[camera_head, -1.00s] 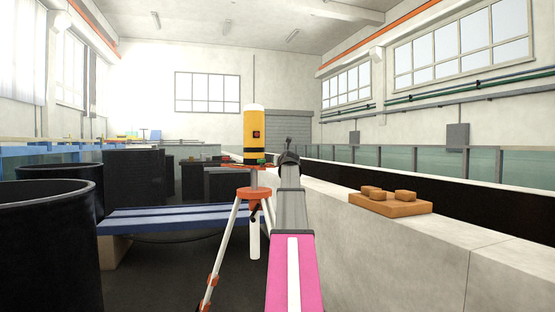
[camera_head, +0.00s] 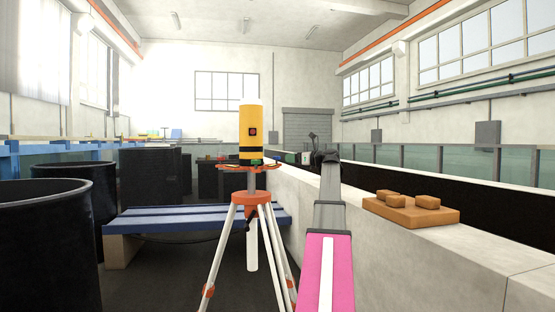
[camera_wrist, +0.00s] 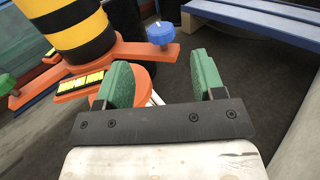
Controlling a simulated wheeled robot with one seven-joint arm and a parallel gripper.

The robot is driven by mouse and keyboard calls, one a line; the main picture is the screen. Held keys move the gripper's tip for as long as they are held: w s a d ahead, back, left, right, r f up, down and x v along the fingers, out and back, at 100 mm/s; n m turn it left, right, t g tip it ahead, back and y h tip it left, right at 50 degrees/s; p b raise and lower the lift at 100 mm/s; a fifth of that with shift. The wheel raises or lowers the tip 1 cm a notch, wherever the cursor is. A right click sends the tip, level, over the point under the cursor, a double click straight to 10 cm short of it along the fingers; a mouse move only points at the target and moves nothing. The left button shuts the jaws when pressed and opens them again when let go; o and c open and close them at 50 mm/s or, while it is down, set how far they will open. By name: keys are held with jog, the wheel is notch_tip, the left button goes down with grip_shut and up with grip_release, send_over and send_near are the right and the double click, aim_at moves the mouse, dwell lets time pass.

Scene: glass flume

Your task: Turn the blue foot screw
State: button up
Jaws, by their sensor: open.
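A yellow instrument (camera_head: 251,125) with black bands stands upright on an orange-headed tripod (camera_head: 251,197) in the head view. In the wrist view its striped body (camera_wrist: 72,28) rises from an orange base plate (camera_wrist: 128,50). The blue foot screw (camera_wrist: 160,33) is a knurled blue knob on the end of one orange arm. A green foot screw (camera_wrist: 6,84) shows at the left edge. My gripper (camera_wrist: 165,72) has green pads, open and empty; the blue screw is beyond the pads, apart from them. In the head view my gripper's fingers are too small to make out.
A blue slatted bench (camera_head: 190,221) is behind the tripod. Black round tanks (camera_head: 50,235) stand at left. A pale wall (camera_head: 440,260) runs along the right, with a brown block (camera_head: 410,212) on top. Dark floor (camera_wrist: 240,65) shows beyond my gripper.

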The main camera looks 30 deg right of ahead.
aim_at(277, 158)
jog(key=x, duration=0.9)
jog(key=shift+s, duration=0.1)
jog(key=c, duration=0.9)
